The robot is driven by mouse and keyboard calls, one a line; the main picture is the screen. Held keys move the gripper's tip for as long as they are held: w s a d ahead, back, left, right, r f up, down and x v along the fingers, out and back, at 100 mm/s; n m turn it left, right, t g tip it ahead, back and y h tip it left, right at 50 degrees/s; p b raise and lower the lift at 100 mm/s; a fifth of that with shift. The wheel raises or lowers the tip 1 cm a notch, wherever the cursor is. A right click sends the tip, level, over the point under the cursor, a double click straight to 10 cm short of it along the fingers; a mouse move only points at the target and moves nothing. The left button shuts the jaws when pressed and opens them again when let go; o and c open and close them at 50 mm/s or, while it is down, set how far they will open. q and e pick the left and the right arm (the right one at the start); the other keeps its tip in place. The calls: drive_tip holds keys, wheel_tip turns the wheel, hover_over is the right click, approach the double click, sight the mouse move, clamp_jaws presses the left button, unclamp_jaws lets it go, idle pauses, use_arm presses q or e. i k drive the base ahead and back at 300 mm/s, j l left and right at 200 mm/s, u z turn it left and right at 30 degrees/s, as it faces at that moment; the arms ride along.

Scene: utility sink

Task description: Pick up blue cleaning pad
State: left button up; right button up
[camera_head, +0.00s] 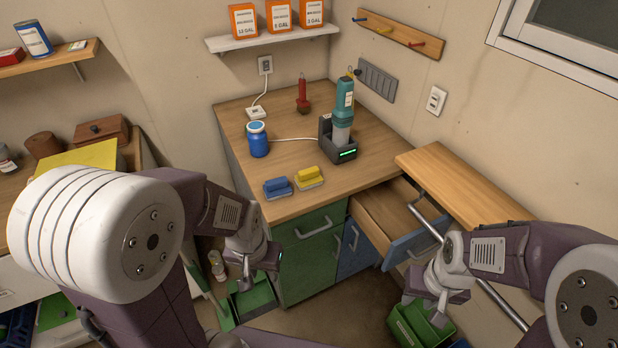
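The blue cleaning pad (277,188) lies flat near the front left edge of the wooden counter (275,211). A similar yellow pad (309,177) lies just to its right. My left gripper (265,262) is below the counter top, in front of the green cabinet door and apart from the blue pad. My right gripper (428,298) is low on the right, near the front of the open drawer. Both grippers are small and dark here, so I cannot tell how far their fingers are apart. Nothing is visibly held.
An open drawer (383,210) juts out at the right of the counter. A blue-lidded jar (257,140), a teal tool in a charging dock (343,112) and a red tool (303,98) stand further back. Green bins (418,325) are on the floor. The counter's front middle is clear.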

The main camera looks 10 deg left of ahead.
sight(279, 187)
drive_tip(key=j+u, duration=0.25)
drive_tip(key=i+j+u, duration=0.15)
drive_tip(key=j+u, duration=0.15)
drive_tip(key=j, duration=0.15)
drive_tip(key=i+j+u, duration=0.25)
drive_tip(key=j+u, duration=0.3)
drive_tip(key=j, duration=0.15)
drive_tip(key=i, duration=0.05)
